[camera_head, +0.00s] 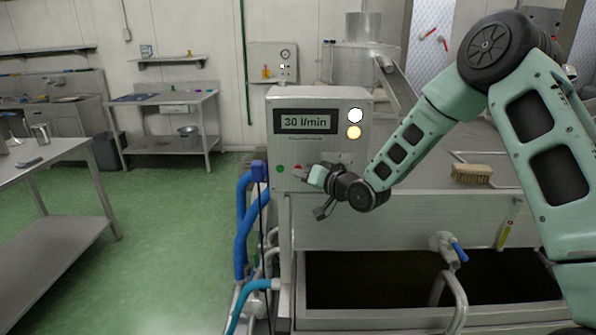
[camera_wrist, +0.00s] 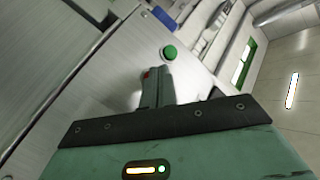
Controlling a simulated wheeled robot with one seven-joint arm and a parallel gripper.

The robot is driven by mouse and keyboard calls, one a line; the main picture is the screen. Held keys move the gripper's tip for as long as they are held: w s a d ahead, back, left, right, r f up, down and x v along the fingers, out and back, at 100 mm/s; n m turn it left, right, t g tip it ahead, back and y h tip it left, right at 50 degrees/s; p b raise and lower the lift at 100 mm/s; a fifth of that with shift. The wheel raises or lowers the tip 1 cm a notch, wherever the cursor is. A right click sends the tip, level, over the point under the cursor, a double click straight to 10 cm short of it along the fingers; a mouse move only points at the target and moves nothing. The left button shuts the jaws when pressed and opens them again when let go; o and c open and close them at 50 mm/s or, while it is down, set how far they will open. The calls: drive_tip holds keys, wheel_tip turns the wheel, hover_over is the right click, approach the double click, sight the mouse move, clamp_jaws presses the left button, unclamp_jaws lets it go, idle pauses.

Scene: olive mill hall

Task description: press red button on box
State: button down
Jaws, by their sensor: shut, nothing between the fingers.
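The grey metal box (camera_head: 350,158) stands upright in the middle of the head view, with a "30 l/min" display. A green button (camera_head: 280,169) sits low on its front; it also shows in the wrist view (camera_wrist: 169,52). The red button shows as a small red patch (camera_wrist: 146,74) at my fingertips in the wrist view, mostly hidden by them. My gripper (camera_head: 303,174) is shut and empty, its tips at the lower front of the box, right of the green button. I cannot tell whether the tips touch the red button.
A white lamp (camera_head: 355,115) and a yellow lamp (camera_head: 354,132) are lit on the box. Blue hoses (camera_head: 243,225) hang below left. A brush (camera_head: 471,173) lies on the metal machine at right. Green floor (camera_head: 175,240) is open at left, beside a steel table (camera_head: 60,215).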

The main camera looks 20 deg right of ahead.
drive_tip(key=shift+w+d, duration=0.15)
drive_tip(key=shift+w, duration=0.2)
idle(0.4)
drive_tip(key=shift+s, duration=0.15)
drive_tip(key=shift+s+a, duration=0.25)
drive_tip(key=shift+s, duration=0.35)
drive_tip(key=shift+s+a+b, duration=0.25)
drive_tip(key=shift+s, duration=0.55)
drive_tip(key=shift+s+a+b, duration=0.2)
drive_tip(key=shift+s+a, duration=0.05)
drive_tip(key=shift+s, duration=0.55)
drive_tip(key=shift+s+a+b, duration=0.25)
drive_tip(key=shift+s, duration=0.55)
